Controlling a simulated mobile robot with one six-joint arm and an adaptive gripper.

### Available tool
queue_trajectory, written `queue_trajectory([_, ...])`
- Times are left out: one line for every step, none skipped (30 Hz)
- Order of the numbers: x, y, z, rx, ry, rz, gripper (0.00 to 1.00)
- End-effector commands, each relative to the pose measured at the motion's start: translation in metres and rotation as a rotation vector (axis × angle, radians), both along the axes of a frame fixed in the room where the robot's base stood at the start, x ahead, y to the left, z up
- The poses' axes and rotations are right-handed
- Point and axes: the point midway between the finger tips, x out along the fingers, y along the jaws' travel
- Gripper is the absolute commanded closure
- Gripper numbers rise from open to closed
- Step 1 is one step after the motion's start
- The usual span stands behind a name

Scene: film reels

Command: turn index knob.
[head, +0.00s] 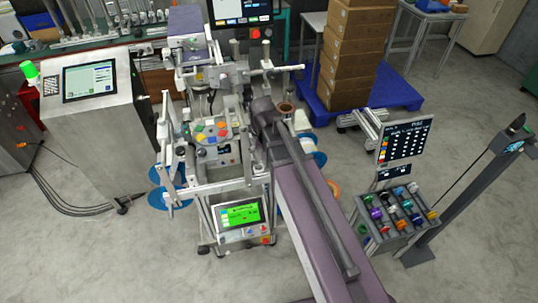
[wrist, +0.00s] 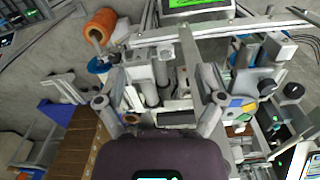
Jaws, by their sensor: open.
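Nothing is visibly held. In the head view, my purple arm hides part of the machine's right side and the fingers are hard to make out.
A green-lit screen (head: 240,214) sits low on the machine. A control cabinet (head: 95,120) stands left, with cables on the floor. Stacked cartons (head: 352,50) stand behind on a blue pallet (head: 400,93). A spool rack (head: 398,220) is at the right. Open floor lies between them.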

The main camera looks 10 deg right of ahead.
Motion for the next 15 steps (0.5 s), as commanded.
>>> queue_trajectory([-0.006,-0.006,-0.002,0.0,0.0,0.0,0.13])
queue_trajectory([-0.008,-0.008,-0.002,0.0,0.0,0.002,0.13])
queue_trajectory([-0.011,-0.011,-0.003,0.0,0.0,0.004,0.13])
queue_trajectory([-0.012,-0.012,-0.003,0.0,0.0,0.005,0.13])
queue_trajectory([-0.013,-0.014,-0.004,0.0,0.0,0.006,0.13])
queue_trajectory([-0.015,-0.016,-0.004,0.0,0.0,0.007,0.13])
queue_trajectory([-0.015,-0.017,-0.004,0.0,0.0,0.007,0.13])
queue_trajectory([-0.016,-0.017,-0.004,0.0,0.0,0.008,0.13])
queue_trajectory([-0.017,-0.018,-0.004,0.0,0.0,0.009,0.13])
queue_trajectory([-0.017,-0.019,-0.004,0.0,0.0,0.009,0.13])
queue_trajectory([-0.017,-0.019,-0.004,0.0,0.0,0.009,0.13])
queue_trajectory([-0.017,-0.019,-0.004,0.0,0.0,0.01,0.13])
queue_trajectory([-0.017,-0.019,-0.004,0.0,0.0,0.01,0.13])
queue_trajectory([-0.017,-0.019,-0.004,0.0,0.0,0.01,0.13])
queue_trajectory([-0.017,-0.019,-0.004,0.0,0.0,0.01,0.13])
